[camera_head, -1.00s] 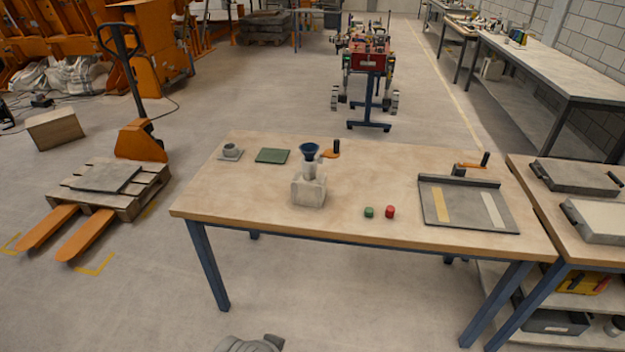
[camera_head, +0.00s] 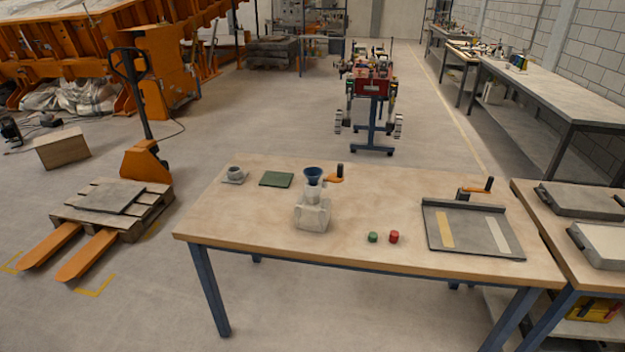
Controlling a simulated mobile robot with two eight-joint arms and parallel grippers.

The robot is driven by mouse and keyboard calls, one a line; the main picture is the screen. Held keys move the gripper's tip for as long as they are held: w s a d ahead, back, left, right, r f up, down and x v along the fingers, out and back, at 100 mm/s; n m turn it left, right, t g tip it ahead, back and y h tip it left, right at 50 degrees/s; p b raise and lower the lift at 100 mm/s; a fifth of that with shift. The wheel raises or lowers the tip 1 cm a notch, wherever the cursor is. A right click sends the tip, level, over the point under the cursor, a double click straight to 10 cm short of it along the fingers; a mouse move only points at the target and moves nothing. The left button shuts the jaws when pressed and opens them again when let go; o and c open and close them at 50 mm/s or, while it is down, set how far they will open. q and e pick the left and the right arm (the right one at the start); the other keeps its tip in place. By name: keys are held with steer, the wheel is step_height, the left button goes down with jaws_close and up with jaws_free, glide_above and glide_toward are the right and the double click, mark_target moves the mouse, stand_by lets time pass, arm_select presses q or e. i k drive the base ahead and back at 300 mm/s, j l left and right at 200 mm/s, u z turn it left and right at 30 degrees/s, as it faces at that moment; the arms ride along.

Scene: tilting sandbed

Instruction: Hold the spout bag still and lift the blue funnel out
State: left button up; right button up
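The spout bag (camera_head: 312,217) is a whitish, block-like bag standing upright on the wooden table, left of its middle. Its narrow spout points up. The blue funnel (camera_head: 313,174) sits at the top of the spout with its wide mouth upward. How deep its stem goes into the spout is hidden. Neither of my grippers shows in the head view, and nothing is touching the bag or funnel.
Bare tabletop lies left of the bag.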

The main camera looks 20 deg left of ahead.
mark_target(312, 174)
steer(key=i+u, duration=0.1)
steer(key=u, duration=0.25)
steer(key=i+u, duration=0.1)
steer(key=u, duration=0.3)
steer(key=l+u, duration=0.15)
steer(key=u, duration=0.2)
steer(key=i, duration=0.05)
